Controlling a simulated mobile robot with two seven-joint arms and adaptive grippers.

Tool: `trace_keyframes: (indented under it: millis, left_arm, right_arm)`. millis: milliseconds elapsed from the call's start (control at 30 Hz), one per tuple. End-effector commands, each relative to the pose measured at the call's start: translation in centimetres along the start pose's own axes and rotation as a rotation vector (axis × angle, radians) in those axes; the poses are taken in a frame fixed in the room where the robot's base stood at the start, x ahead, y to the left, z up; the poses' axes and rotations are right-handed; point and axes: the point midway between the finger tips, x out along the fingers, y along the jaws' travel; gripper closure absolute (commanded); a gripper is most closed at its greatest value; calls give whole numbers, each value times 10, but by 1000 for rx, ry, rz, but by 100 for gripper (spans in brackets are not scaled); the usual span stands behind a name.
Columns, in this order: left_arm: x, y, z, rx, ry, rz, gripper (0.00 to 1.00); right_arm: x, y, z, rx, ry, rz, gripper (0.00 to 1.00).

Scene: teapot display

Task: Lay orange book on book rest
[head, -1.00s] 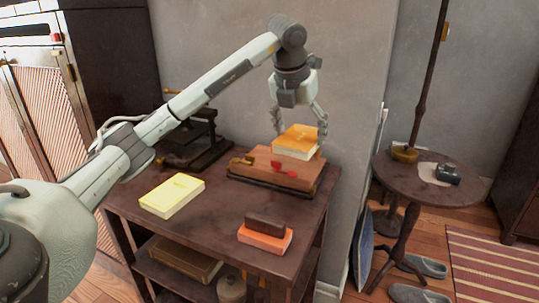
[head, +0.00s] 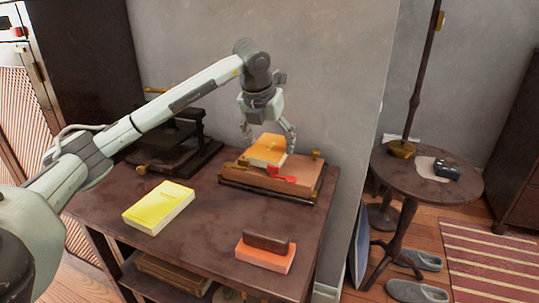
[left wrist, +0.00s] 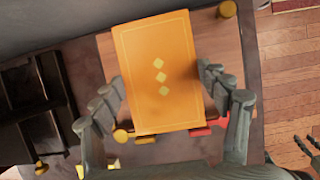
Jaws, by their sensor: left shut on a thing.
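My left gripper (head: 268,142) is shut on the orange book (head: 265,151). In the left wrist view the orange book (left wrist: 160,75) lies between the two fingers, its cover with yellow diamonds facing the camera. The book rest (head: 308,180) is a brown wooden board with brass knobs and red pieces, on the dark table. The book is over its left and middle part; I cannot tell whether they touch. The book rest (left wrist: 222,45) shows behind the book in the left wrist view. Grey-green fingers at the right edge there look like my right gripper (left wrist: 308,148), mostly cut off.
The dark table (head: 215,220) also bears a yellow book (head: 158,207), an orange block with a brown top (head: 265,254), and a dark stand (head: 180,150) at the back left. A round side table (head: 425,185) stands to the right. The table between the yellow book and orange block is clear.

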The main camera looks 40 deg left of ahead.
Motion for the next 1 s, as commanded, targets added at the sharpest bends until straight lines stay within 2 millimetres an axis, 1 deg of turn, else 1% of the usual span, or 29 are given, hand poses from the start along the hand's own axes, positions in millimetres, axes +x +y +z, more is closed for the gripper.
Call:
trace_keyframes:
  millis: [233,600,633,767,1000]
  left_arm:
    - [29,0,-13,1,1,0,58]
    - [33,0,-14,1,-1,0,58]
    - [33,0,-14,1,0,0,21]
    - [33,0,-14,1,0,0,5]
    - [32,0,-14,1,0,0,4]
  right_arm:
    - [1,0,0,0,-1,0,60]
    - [2,0,1,0,-3,0,60]
    - [0,0,0,0,-2,0,60]
    - [-2,0,-3,1,5,1,60]
    - [-2,0,-2,1,5,1,60]
